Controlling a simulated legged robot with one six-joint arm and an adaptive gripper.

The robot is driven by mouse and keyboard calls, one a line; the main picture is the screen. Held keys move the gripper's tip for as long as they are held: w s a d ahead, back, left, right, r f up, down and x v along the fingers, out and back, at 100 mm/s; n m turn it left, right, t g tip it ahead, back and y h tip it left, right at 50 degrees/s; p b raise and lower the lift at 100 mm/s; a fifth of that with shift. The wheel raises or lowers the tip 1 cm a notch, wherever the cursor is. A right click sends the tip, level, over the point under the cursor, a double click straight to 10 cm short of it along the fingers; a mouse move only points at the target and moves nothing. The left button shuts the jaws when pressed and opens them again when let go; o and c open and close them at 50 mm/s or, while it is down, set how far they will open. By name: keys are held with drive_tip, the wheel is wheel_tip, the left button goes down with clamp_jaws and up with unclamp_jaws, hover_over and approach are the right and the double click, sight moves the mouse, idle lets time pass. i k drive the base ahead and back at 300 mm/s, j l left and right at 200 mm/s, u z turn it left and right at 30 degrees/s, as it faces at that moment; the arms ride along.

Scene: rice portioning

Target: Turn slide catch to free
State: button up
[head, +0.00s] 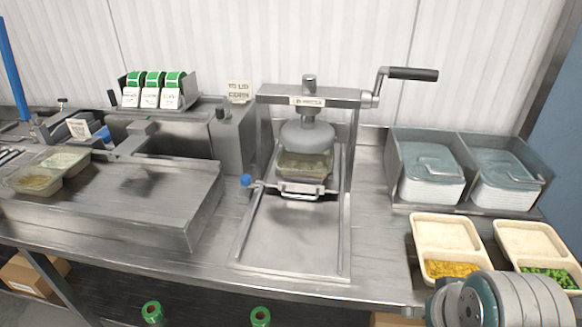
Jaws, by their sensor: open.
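A steel press (308,92) with a crank handle stands mid-bench. Its round grey press head (307,137) is above a clear container (304,165) in a metal holder (301,190) on the slide bed (292,238). A blue knob (246,181) on a thin rod sits at the holder's left, by the left rail; it looks like the slide catch. Whether it is locked or free I cannot tell. My gripper is out of view; only part of my arm shows at the lower right, well away from the knob.
Trays of rice with corn (446,221) and rice with peas (533,226) lie at the right, before two lidded bins (430,170). A steel box (130,190) and filled containers (38,182) are at left. The slide bed's front is clear.

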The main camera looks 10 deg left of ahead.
sight(246, 181)
drive_tip(key=i+j+u, duration=0.1)
drive_tip(key=j, duration=0.25)
drive_tip(key=i+j+u, duration=0.1)
drive_tip(key=j, duration=0.25)
drive_tip(key=i+j+u, duration=0.1)
drive_tip(key=j, duration=0.25)
drive_tip(key=i+j+u, duration=0.1)
drive_tip(key=i+j, duration=0.15)
drive_tip(key=j, duration=0.1)
